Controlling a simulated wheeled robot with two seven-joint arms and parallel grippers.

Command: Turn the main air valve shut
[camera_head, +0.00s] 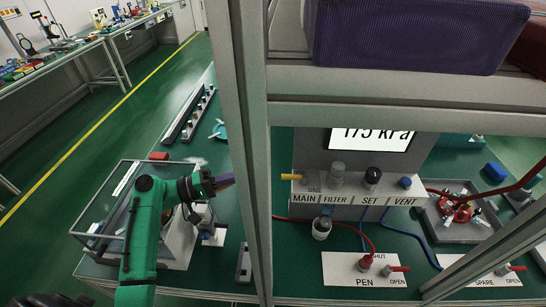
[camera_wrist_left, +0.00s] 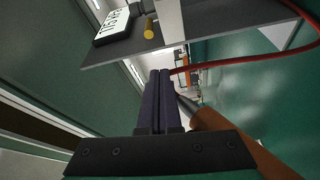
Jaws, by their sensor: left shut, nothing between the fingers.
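The main air valve's yellow handle (camera_head: 293,177) sticks out to the left from the top left end of the grey panel (camera_head: 345,190), above the word MAIN. In the left wrist view the yellow handle (camera_wrist_left: 149,28) shows near the top, ahead of the fingers and apart from them. My left gripper (camera_head: 229,181) is shut and empty, left of the handle with the frame post between them in the head view. Its dark fingers (camera_wrist_left: 159,82) lie together in the wrist view.
A grey frame post (camera_head: 250,130) and crossbar (camera_head: 400,85) stand in front of the panel. A display (camera_head: 372,138) reads about 175 kPa. Filter, SET and VENT fittings line the panel. A clear-sided box (camera_head: 105,215) stands left.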

